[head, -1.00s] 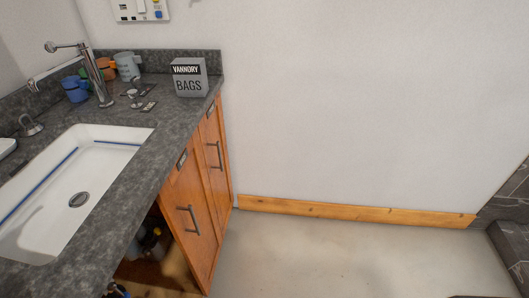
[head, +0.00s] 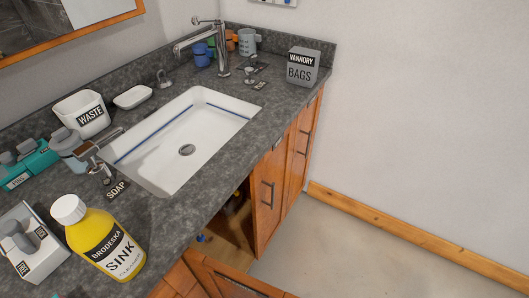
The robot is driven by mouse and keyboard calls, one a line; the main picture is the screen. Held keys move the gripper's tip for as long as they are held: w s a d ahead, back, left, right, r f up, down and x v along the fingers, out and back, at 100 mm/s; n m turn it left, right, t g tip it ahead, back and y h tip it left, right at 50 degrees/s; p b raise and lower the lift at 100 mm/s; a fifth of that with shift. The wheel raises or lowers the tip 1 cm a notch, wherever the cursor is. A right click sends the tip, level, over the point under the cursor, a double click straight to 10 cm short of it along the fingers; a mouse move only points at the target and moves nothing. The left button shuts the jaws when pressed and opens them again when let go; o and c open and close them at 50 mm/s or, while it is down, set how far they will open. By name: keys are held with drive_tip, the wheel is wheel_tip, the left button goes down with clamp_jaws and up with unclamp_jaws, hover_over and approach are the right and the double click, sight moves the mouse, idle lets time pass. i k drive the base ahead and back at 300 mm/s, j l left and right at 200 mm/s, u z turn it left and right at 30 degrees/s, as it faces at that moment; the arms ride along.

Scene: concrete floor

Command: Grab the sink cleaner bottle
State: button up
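My gripper is not in view.
A white box with grey items (head: 30,245) stands close left of the bottle. A soap dispenser (head: 75,150), waste bin (head: 82,113) and teal box (head: 25,165) are behind it. The sink (head: 190,140) lies to the right. A cabinet door (head: 235,280) stands open below the counter.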

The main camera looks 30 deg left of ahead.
sight(94, 234)
drive_tip(key=k+u, duration=0.2)
drive_tip(key=u, duration=0.25)
drive_tip(key=k+j+u, duration=0.1)
drive_tip(key=u, duration=0.35)
drive_tip(key=k, duration=0.1)
